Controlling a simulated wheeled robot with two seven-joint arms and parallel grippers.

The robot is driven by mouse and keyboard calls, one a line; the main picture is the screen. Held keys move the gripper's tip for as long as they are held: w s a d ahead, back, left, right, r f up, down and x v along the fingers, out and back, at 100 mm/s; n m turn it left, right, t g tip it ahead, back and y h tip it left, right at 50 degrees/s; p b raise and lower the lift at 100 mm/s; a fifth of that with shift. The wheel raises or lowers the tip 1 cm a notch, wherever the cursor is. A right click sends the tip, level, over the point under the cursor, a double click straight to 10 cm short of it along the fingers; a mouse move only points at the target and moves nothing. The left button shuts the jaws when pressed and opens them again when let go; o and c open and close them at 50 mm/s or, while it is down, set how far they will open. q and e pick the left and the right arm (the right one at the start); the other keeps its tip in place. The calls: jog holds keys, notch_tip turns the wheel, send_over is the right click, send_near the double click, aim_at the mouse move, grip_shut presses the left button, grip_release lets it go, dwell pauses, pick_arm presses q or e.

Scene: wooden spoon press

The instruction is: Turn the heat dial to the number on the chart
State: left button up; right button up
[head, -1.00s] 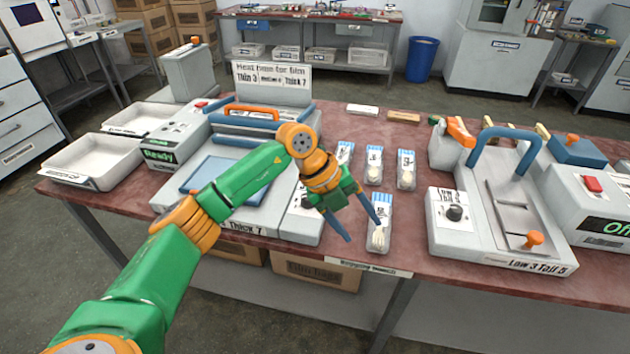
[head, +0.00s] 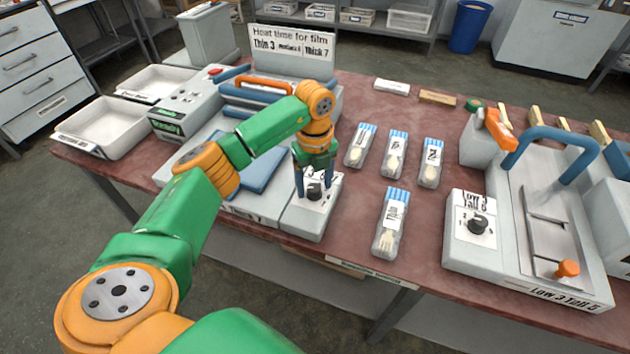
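The heat dial (head: 314,189) is a small black knob on a white numbered plate at the front right corner of the heat sealer (head: 262,207). My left gripper (head: 313,184) points down over it. Its two dark blue fingers stand apart, one on each side of the knob; I cannot tell whether they touch it. The gripper and fingers hide part of the numbers. The chart (head: 291,48) stands behind the sealer and reads "Heat time for film", with "Thin 3", a smaller middle entry and "Thick 7". A clear pack (head: 389,224) labelled "Thin" lies on the table to the right. My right gripper is out of view.
Several more packs (head: 393,154) lie behind the labelled one. A press with another black dial (head: 477,224), a blue handle (head: 550,140) and an orange knob stands at the right. White trays (head: 103,127) are at the left.

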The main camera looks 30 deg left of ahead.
pick_arm(q)
jog(key=shift+s+r, duration=0.1)
grip_shut()
jog(key=shift+m, duration=0.3)
jog(key=m, duration=0.3)
jog(key=shift+m, duration=0.3)
jog(key=m, duration=0.3)
jog(key=shift+m, duration=0.3)
jog(key=m, duration=0.4)
jog(key=shift+m, duration=2.2)
